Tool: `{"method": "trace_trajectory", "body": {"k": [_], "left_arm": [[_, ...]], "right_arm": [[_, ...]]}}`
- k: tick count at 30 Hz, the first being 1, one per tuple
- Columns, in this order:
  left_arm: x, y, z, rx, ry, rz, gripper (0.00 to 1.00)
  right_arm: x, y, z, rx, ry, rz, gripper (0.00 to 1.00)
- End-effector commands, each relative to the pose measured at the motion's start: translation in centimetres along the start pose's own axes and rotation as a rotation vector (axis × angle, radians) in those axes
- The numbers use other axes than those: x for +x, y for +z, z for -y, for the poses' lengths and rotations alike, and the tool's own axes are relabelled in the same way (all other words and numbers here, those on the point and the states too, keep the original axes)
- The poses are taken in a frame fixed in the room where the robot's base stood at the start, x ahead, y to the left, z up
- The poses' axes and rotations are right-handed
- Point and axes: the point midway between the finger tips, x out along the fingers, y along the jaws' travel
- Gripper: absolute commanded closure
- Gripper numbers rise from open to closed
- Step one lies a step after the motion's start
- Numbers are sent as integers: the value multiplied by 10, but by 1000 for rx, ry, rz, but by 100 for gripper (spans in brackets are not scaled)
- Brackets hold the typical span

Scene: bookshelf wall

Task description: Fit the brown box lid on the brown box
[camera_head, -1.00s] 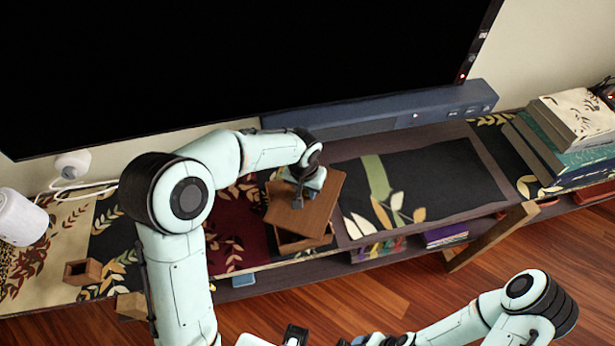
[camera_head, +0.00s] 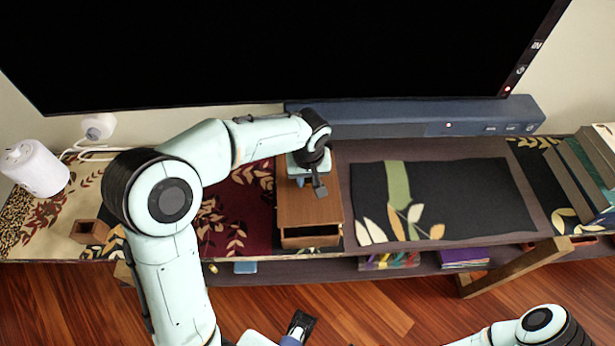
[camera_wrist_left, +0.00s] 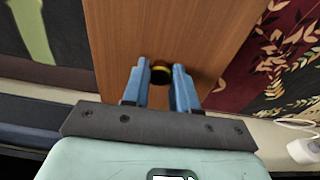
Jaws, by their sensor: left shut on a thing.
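The brown box lid (camera_head: 300,208) is a flat wooden panel with a small dark and gold knob (camera_wrist_left: 160,72). My left gripper (camera_head: 319,188) is shut on the knob, with its blue fingers (camera_wrist_left: 160,88) on either side of it in the left wrist view. The lid lies over the brown box (camera_head: 310,241), roughly lined up with it. The box's front end shows below the lid, with a dark gap there. I cannot tell whether the lid touches the rim. My right gripper (camera_head: 300,324) seems to be at the bottom edge, its jaws unclear.
A dark soundbar (camera_head: 400,125) and a large black screen (camera_head: 270,50) stand behind the box. A dark leaf-patterned mat (camera_head: 460,200) lies to its right, clear of objects. A small wooden cube (camera_head: 90,231) and a white cylinder (camera_head: 35,168) are at left.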

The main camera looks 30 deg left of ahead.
Motion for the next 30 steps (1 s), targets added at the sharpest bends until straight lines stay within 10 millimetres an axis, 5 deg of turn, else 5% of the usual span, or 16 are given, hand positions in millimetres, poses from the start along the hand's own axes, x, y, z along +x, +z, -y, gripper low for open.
{"method": "trace_trajectory", "body": {"k": [18, 30], "left_arm": [[52, 6, 0, 0, -1, -1, 100], [56, 6, 0, 0, 0, -1, 100]], "right_arm": [[37, -3, -12, 2, 0, -5, 20], [38, -5, -12, 1, -1, -11, 20]]}}
